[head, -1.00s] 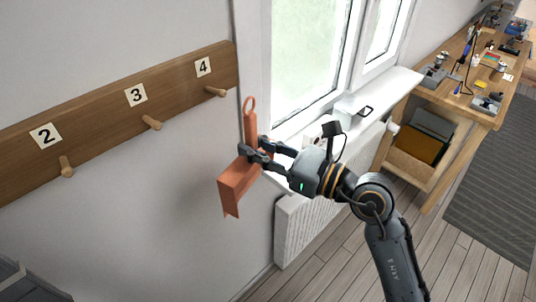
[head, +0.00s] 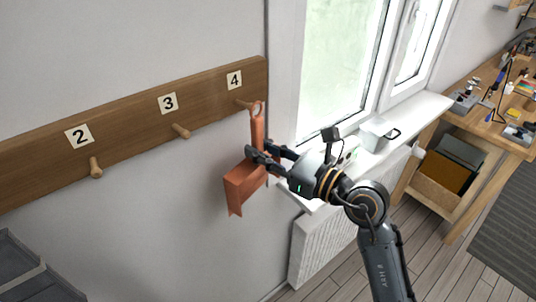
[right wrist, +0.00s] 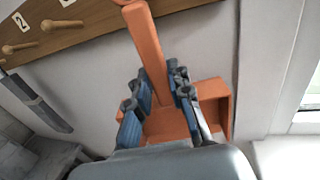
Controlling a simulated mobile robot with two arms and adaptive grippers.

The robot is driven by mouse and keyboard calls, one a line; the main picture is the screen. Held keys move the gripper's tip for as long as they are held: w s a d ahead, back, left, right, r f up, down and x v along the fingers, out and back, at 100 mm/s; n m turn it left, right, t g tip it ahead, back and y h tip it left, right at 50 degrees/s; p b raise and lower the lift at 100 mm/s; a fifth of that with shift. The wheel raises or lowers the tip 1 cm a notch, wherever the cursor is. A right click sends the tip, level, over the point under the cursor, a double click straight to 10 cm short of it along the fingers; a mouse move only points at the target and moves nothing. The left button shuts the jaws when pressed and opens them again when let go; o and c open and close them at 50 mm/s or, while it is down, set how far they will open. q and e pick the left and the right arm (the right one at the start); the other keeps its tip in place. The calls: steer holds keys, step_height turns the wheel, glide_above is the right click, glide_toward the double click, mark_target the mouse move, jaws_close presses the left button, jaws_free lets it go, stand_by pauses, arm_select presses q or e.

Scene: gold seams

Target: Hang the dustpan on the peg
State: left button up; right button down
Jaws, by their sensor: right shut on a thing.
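The orange-red dustpan (head: 240,187) hangs from my right gripper (head: 260,149), pan down and handle up, in front of the wall. The right gripper is shut on its handle, also seen in the right wrist view (right wrist: 146,42). The ring at the handle's top (head: 258,107) overlaps the tip of the wooden peg under label 4 (head: 243,103) in the head view. I cannot tell whether the ring is around the peg or in front of it. The ring is mostly cut off in the right wrist view. My left gripper is not in view.
The wooden rail (head: 130,120) also bears empty pegs under label 3 (head: 181,131) and label 2 (head: 96,168). A window frame and white sill (head: 415,112) stand close right of the dustpan, with a radiator (head: 315,245) below. Grey trays (head: 35,275) are at lower left.

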steer(key=shift+w+a+b, duration=0.15)
steer(key=shift+w+a, duration=0.35)
steer(key=shift+w, duration=0.15)
steer(key=shift+w+a+b, duration=0.15)
steer(key=shift+w+a, duration=0.3)
steer(key=shift+w, duration=0.2)
steer(key=shift+w+a+f, duration=0.35)
steer(key=shift+w+f, duration=0.15)
